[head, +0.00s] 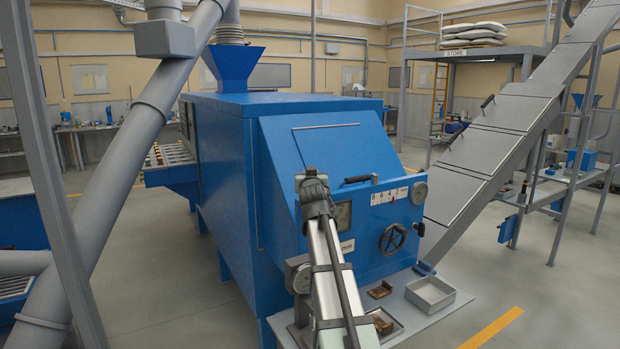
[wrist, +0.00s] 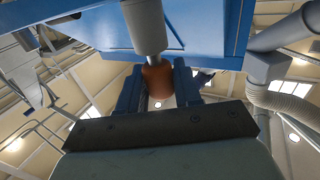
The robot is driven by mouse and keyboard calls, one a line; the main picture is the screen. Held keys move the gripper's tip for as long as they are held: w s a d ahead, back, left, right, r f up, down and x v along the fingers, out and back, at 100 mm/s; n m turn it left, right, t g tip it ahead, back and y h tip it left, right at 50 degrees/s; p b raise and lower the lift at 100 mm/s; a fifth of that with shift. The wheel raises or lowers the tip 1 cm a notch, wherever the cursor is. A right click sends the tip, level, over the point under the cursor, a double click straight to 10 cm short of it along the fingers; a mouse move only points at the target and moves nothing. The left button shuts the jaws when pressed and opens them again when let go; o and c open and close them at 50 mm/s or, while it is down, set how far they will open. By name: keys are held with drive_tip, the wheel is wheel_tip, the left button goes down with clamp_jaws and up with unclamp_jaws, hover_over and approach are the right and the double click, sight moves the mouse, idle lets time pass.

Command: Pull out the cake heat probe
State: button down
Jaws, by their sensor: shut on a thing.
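In the wrist view, the cake heat probe shows as an orange-brown grip (wrist: 157,79) below a thick grey shaft or sleeve (wrist: 145,26). The grey part runs up against the blue machine. My gripper (wrist: 158,92) has its two dark fingers on either side of the orange-brown grip and is shut on it. In the head view, my gripper (head: 312,183) is at the sloped front of the blue press housing (head: 225,150). My arm and gripper hide the probe there. How deep the probe sits cannot be told.
A shelf below holds a metal tray (head: 430,293) and brown cake pieces (head: 380,290). A grey sloping conveyor (head: 480,150) stands to the right. Open floor lies at front right.

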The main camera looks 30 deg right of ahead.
drive_tip(key=shift+r, duration=0.3)
idle(0.4)
drive_tip(key=shift+r, duration=3.1)
